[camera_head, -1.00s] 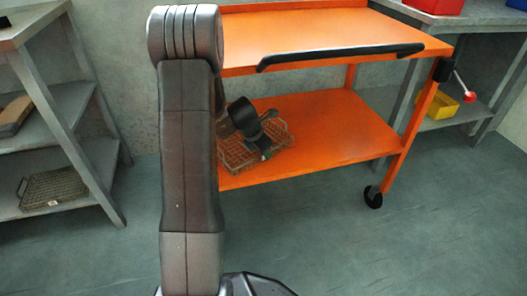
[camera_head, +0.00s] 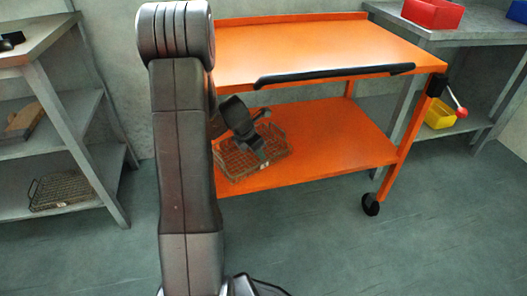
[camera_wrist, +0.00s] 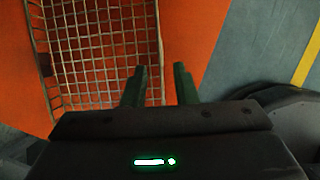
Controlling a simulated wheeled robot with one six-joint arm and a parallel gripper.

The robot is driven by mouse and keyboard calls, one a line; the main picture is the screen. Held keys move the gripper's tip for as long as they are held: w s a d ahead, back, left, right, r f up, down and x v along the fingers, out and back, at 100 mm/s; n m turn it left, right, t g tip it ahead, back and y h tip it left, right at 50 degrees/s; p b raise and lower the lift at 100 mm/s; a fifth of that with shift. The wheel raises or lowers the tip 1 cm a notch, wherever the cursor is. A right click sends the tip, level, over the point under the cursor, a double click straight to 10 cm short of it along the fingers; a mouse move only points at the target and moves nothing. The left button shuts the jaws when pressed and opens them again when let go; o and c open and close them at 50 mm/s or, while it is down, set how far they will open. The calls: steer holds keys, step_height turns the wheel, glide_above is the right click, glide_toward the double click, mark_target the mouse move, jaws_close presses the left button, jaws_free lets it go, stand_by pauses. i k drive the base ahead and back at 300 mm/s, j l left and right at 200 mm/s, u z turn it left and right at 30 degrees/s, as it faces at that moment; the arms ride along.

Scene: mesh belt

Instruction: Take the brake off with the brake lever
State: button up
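The brake lever (camera_head: 456,99) is a thin rod with a red ball knob. It slants down to the right from a black housing (camera_head: 437,84) at the right corner post of the orange cart (camera_head: 320,45). My gripper (camera_head: 262,150) is far left of the lever, over the cart's lower shelf, near a wire mesh basket (camera_head: 238,168). The lever is outside the wrist view.
A black push handle (camera_head: 335,75) runs along the cart's front edge. A black caster (camera_head: 370,204) is below the right post. Grey benches stand left and right; the right one holds a red bin (camera_head: 432,13) and a yellow bin (camera_head: 438,113). The floor in front is clear.

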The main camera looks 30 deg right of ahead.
mark_target(461, 113)
steer(key=k, duration=0.35)
steer(key=i+z, duration=0.2)
steer(key=i, duration=0.15)
steer(key=z, duration=2.45)
